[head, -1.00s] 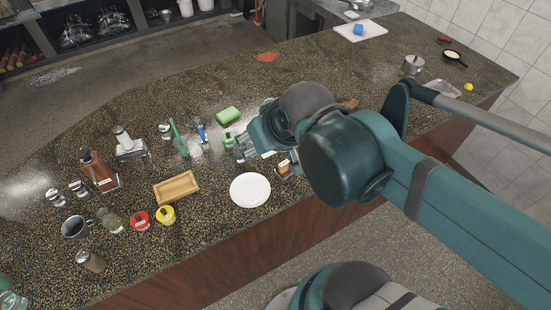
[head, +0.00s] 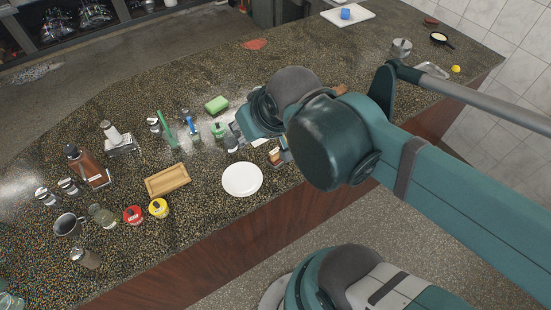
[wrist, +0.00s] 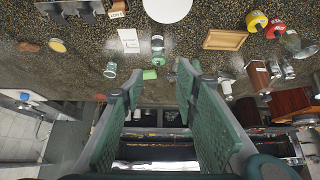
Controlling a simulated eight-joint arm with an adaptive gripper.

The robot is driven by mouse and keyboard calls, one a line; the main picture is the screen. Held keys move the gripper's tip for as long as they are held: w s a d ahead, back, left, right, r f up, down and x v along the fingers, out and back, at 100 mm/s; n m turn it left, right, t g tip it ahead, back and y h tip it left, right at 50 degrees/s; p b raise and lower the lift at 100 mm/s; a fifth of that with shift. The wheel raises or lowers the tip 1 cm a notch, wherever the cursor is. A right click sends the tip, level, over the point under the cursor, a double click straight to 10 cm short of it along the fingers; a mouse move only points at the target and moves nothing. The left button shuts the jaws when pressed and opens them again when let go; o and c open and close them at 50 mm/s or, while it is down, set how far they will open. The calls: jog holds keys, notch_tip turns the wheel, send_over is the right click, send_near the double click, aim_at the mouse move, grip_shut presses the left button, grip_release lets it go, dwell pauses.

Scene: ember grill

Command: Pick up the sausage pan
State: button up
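A small black pan (head: 440,39) with pale contents lies on the far right of the counter in the head view, handle to the right. A brown piece (head: 431,21) lies just behind it. I cannot tell whether this is the sausage pan. A small grey holder with compartments (wrist: 70,8) is at the upper left in the wrist view; its contents are unclear. It is partly hidden by my arm in the head view (head: 278,156). My gripper (wrist: 158,85) is open, its green fingers apart with nothing held between them. In the head view it is over the counter's middle, far from the black pan.
A white plate (head: 242,179), wooden tray (head: 167,180) and green sponge (head: 216,104) are near my gripper. Bottles, shakers and a mug (head: 68,225) crowd the left. A metal pot (head: 401,48) and yellow item (head: 456,69) stand right. My arm hides some of the counter.

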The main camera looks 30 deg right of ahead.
jog(key=shift+f, duration=0.1)
dwell(0.3)
jog(key=n+g+h+b, duration=0.4)
jog(key=n+g, duration=0.2)
jog(key=n, duration=1.2)
send_near(275, 151)
jog(key=f, duration=0.1)
jog(key=shift+w+d+f+n+g, duration=0.15)
jog(key=shift+f+n, duration=0.25)
jog(key=shift+n, duration=0.05)
jog(key=shift+w+d+f+n+g, duration=0.1)
jog(key=shift+d+f+n+g, duration=0.05)
jog(key=shift+f+n, duration=0.3)
jog(key=shift+h, duration=0.3)
jog(key=shift+b+x, duration=0.4)
jog(key=shift+x, duration=0.85)
jog(key=shift+b+x, duration=0.3)
jog(key=shift+x, duration=2.3)
